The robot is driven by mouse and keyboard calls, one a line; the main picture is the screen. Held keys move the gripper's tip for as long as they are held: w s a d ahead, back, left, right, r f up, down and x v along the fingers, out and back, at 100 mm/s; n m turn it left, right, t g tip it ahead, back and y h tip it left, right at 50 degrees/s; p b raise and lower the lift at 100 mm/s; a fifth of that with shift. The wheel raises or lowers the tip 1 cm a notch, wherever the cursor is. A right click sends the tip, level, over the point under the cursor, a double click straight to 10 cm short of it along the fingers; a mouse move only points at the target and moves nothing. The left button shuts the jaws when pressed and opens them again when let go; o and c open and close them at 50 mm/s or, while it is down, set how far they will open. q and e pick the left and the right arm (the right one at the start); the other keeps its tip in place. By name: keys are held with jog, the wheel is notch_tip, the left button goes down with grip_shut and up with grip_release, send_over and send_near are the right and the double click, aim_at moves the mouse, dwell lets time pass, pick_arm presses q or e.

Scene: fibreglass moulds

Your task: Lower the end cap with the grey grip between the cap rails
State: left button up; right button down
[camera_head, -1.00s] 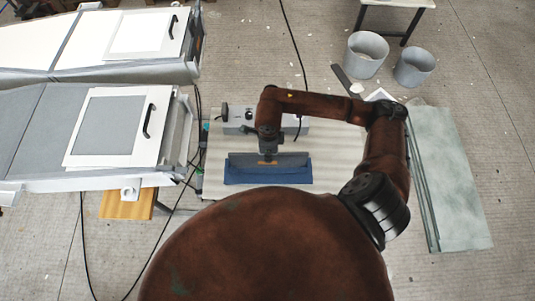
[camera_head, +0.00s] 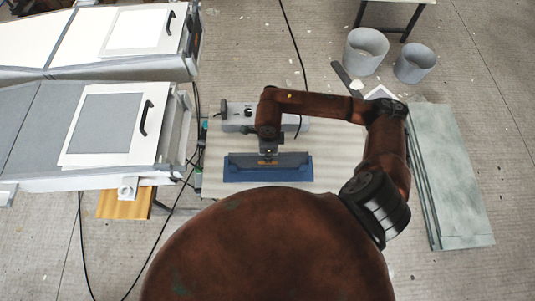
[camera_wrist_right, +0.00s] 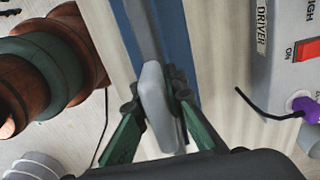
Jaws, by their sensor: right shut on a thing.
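The end cap is a long grey plate (camera_head: 290,158) standing along a blue holder (camera_head: 265,176) on the bench. The blue piece, which I take for the cap rails, also shows in the right wrist view (camera_wrist_right: 179,36). My right gripper (camera_head: 267,156) is above the middle of the plate. In the right wrist view its green fingers (camera_wrist_right: 156,97) are shut on both sides of the pale grey grip (camera_wrist_right: 153,80). I cannot tell how deep the plate sits in the blue holder. My left gripper is not in view.
The pale bench (camera_head: 335,165) has bare room right of the holder. A grey control box (camera_head: 238,114) with a red switch stands behind it. A greenish panel (camera_head: 455,180) lies at the right, two grey buckets (camera_head: 366,50) at the back, and white-lidded moulds (camera_head: 110,125) at the left.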

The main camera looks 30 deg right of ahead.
jog(key=shift+f+b, duration=0.35)
jog(key=shift+f, duration=0.15)
jog(key=c, duration=1.9)
grip_release()
notch_tip(320, 180, up, 12)
jog(key=shift+r, duration=0.1)
